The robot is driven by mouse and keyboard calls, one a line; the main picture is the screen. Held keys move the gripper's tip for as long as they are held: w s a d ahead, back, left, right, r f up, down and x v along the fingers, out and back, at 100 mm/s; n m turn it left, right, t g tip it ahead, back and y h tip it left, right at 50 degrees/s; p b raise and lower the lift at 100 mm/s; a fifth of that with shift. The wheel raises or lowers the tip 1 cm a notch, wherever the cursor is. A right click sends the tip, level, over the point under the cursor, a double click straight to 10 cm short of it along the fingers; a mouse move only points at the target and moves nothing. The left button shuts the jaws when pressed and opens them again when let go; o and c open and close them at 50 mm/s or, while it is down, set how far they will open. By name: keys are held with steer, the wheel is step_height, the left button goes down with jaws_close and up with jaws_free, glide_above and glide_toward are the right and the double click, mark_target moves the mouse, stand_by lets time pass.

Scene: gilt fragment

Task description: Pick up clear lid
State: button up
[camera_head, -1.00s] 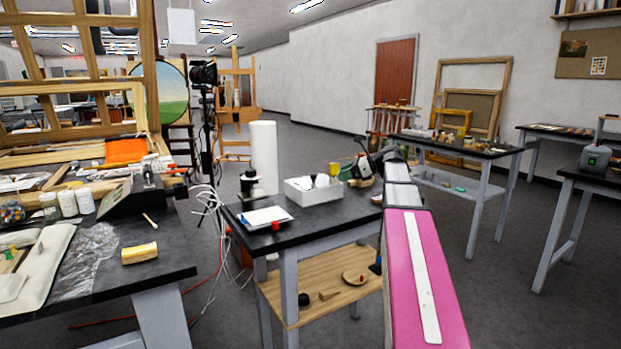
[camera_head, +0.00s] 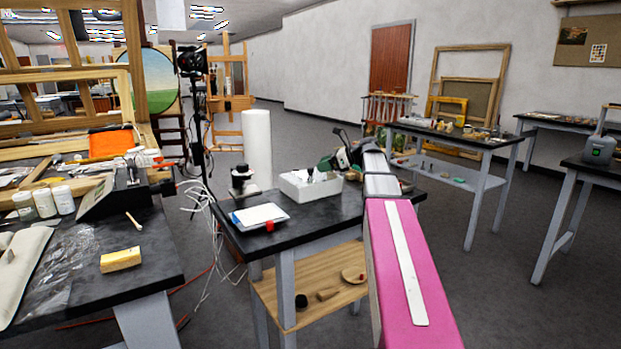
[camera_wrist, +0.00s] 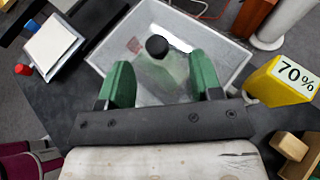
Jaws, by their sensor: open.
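A white box (camera_wrist: 114,43) lies ahead of my gripper in the wrist view. What looks like the clear lid (camera_wrist: 142,66), see-through with a round black knob (camera_wrist: 157,47), lies in or over it; its edges are hard to make out. My gripper (camera_wrist: 161,80) is open, its two green fingers spread over the near part of the box, with the knob beyond and between the tips. Nothing is held. In the head view the box (camera_head: 296,190) stands on the dark middle table, with my gripper (camera_head: 335,160) at its far right side.
A yellow block or bottle marked 70% (camera_wrist: 283,85) stands right of the box. A paper pad (camera_wrist: 53,45) lies left. A cluttered table (camera_head: 150,265) is at the left.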

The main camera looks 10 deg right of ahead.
mark_target(312, 169)
steer(key=x, duration=0.5)
steer(key=shift+s+f, duration=0.1)
steer(key=shift+s, duration=0.15)
steer(key=c, duration=1)
